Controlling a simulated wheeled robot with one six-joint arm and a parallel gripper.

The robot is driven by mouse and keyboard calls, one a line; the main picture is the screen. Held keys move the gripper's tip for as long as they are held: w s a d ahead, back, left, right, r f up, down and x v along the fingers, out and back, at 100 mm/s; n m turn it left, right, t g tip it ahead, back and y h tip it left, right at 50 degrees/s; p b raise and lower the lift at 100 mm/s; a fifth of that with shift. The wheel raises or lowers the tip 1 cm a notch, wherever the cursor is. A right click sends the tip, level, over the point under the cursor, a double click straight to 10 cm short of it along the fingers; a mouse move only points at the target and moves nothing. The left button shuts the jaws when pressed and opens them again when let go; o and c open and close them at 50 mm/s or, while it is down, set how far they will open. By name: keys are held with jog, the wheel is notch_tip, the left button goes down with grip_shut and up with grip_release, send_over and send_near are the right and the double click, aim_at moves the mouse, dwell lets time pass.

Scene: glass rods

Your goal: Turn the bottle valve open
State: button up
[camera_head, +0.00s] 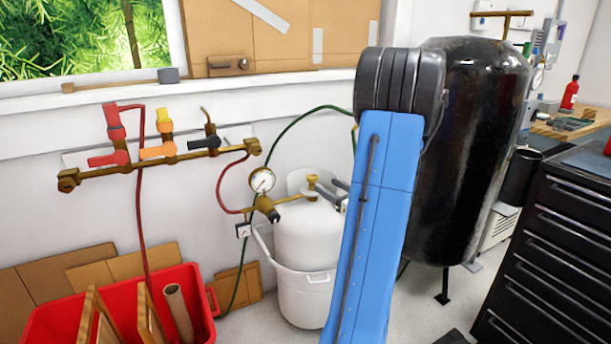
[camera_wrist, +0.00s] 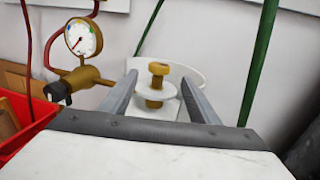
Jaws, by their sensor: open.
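The white gas bottle (camera_head: 305,235) stands against the wall in the head view. Its brass valve (camera_head: 312,184) sits on top, with a brass pipe running left to a gauge (camera_head: 262,180). In the wrist view the valve (camera_wrist: 158,70) shows as a brass knob on a stem above a pale disc. My gripper (camera_wrist: 159,77) is open, with one grey finger on each side of the valve in that picture. I cannot tell whether either finger touches it. In the head view my gripper (camera_head: 341,194) is just right of the valve, partly hidden by my blue arm.
A brass manifold (camera_head: 160,165) with coloured valves is on the wall at left. A red bin (camera_head: 195,300) with wood pieces stands below it. A large black tank (camera_head: 475,140) and black drawers (camera_head: 560,250) are at right. A green hose (camera_head: 290,125) arches behind the bottle.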

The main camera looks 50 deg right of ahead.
aim_at(308, 175)
jog(key=w, duration=0.4)
jog(key=w+d, duration=0.1)
jog(key=w, duration=0.8)
jog(key=shift+w+d, duration=0.25)
jog(key=shift+w, duration=0.05)
jog(key=c, duration=1)
jog(key=n+y, duration=0.1)
jog(key=y, duration=0.1)
jog(key=a+n+y, duration=0.1)
jog(key=n+y, duration=0.1)
jog(key=shift+y, duration=0.4)
jog(key=shift+c, duration=0.2)
jog(key=o, duration=1)
jog(key=shift+o, duration=0.2)
